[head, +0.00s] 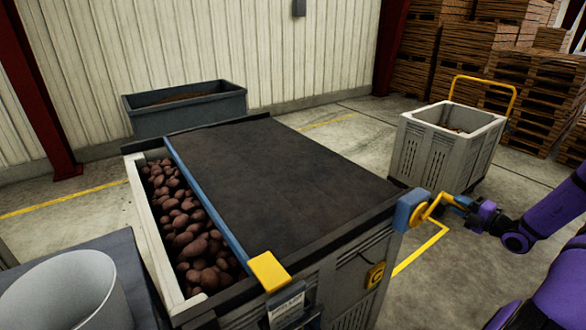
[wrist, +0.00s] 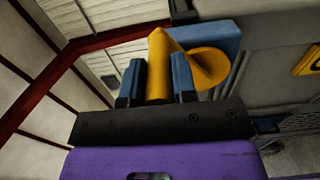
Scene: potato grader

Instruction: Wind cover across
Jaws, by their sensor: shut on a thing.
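A dark cover (head: 270,190) lies over most of the grader box, with a blue bar (head: 207,205) along its left edge. A yellow block (head: 269,271) sits at the bar's near end. Left of the bar, brown potatoes (head: 187,230) show in an open strip. A yellow crank (head: 432,212) stands out from a blue housing (head: 411,209) at the box's near right corner. My gripper (head: 462,204) is at the crank's outer end. In the wrist view, its blue-padded fingers (wrist: 158,85) are shut around the yellow crank handle (wrist: 160,62).
A white bucket (head: 68,293) stands on a dark surface at the lower left. A grey bin (head: 186,107) stands behind the box. A pale crate cart (head: 447,145) with a yellow handle is at the right, before stacked pallets (head: 470,45). Floor shows between the box and cart.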

